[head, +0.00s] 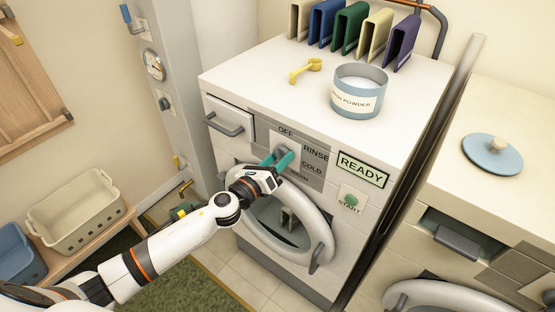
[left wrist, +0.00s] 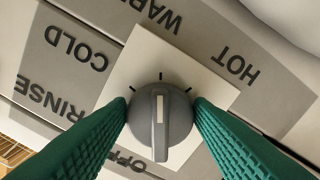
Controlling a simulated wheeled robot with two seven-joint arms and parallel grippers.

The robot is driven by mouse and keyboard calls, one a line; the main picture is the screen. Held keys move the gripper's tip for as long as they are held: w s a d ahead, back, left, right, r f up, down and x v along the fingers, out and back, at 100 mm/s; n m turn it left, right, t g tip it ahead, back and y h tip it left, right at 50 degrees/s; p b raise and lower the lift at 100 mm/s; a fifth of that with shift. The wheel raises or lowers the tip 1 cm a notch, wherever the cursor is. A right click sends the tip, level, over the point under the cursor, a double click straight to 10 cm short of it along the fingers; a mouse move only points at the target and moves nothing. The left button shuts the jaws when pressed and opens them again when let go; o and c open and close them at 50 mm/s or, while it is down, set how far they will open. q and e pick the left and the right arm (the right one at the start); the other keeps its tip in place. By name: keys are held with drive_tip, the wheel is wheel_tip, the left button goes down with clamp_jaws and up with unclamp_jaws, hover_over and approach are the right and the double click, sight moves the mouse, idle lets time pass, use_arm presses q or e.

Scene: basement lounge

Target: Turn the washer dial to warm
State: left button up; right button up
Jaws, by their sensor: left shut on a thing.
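The washer (head: 330,145) stands in the middle of the head view, with labels OFF, RINSE and COLD beside its dial. My left gripper (head: 283,159) is at the panel and covers most of the dial there. In the left wrist view, its green fingers (left wrist: 160,112) are shut on the grey dial (left wrist: 175,125), one tip on each side. The dial's white stripe is at the upper part of its raised bar, in line with the top tick on the white plate (left wrist: 120,75). That tick is on the side of the WARM label (left wrist: 157,14); HOT is to the right, COLD to the left.
A washing powder tub (head: 345,99), a yellow scoop (head: 305,70) and several coloured upright items stand on the washer. A READY sign (head: 362,170) and START button (head: 351,199) are right of the dial. The round door (head: 322,235) is below. Baskets (head: 75,212) sit at left.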

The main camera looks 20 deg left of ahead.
use_arm(q)
drive_tip(key=shift+f, duration=0.1)
idle(0.4)
drive_tip(key=o, duration=1)
drive_tip(key=shift+c, duration=0.2)
drive_tip(key=b+v, duration=0.3)
drive_tip(key=v, duration=0.9)
